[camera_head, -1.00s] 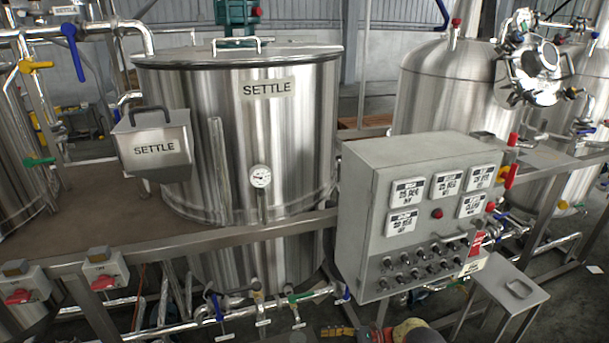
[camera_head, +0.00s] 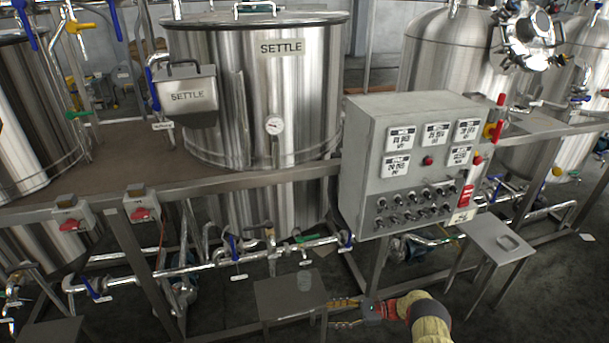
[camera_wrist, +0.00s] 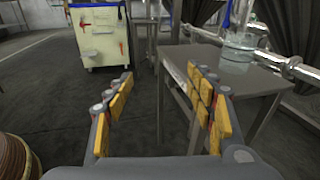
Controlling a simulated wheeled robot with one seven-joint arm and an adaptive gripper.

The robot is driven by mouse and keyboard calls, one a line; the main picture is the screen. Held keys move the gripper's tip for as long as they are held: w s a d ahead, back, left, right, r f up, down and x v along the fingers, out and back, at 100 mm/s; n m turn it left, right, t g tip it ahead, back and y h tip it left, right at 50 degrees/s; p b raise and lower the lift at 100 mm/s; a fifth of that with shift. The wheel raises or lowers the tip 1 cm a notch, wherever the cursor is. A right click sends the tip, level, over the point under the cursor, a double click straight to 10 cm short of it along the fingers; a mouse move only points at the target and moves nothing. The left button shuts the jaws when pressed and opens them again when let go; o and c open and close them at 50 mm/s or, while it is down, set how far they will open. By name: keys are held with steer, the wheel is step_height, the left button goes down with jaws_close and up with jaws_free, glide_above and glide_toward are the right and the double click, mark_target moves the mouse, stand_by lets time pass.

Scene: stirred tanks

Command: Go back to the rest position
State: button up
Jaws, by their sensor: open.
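My gripper (camera_head: 332,313) shows at the bottom of the head view, at the end of my arm, low in front of the tank stand. It is just right of a small grey table (camera_head: 275,296). In the wrist view my gripper (camera_wrist: 160,77) has its two yellow-padded fingers spread wide, with nothing between them. The small table (camera_wrist: 225,72) lies just beyond and right of the fingers there. A clear glass vessel (camera_wrist: 238,50) stands on it.
A steel SETTLE tank (camera_head: 285,95) stands behind, with a SETTLE box (camera_head: 187,105) at its left. A control cabinet (camera_head: 370,120) is to the right, above a second small table (camera_head: 498,238). Pipes with valves (camera_head: 232,258) run behind my gripper.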

steer(key=s+f+n+g+h, duration=0.3)
steer(key=s+f+h, duration=0.1)
steer(key=s, duration=0.6)
steer(key=s+d+r+n+h+p, duration=0.1)
steer(key=s+d+r+n+h, duration=0.2)
steer(key=r, duration=0.8)
steer(key=s+d+r+n+h, duration=0.3)
steer(key=s+r, duration=0.1)
steer(key=r, duration=0.7)
steer(key=s+d+r+n+h+p, duration=0.1)
steer(key=s+d+r+n+h, duration=0.15)
steer(key=r, duration=0.95)
steer(key=s+r+n+t+h+p, duration=0.1)
steer(key=s+r+n+t, duration=0.1)
steer(key=s+r, duration=0.4)
steer(key=s+r+n+t+h+p, duration=0.1)
steer(key=s+r+t, duration=0.3)
steer(key=r, duration=1)
steer(key=s+a+r+n+t+h+p, duration=0.1)
steer(key=s+r+n+t+h, duration=0.1)
steer(key=s+r, duration=0.7)
steer(key=shift+r+n+t+h, duration=0.35)
steer(key=shift+r+t, duration=0.1)
steer(key=shift+t, duration=0.05)
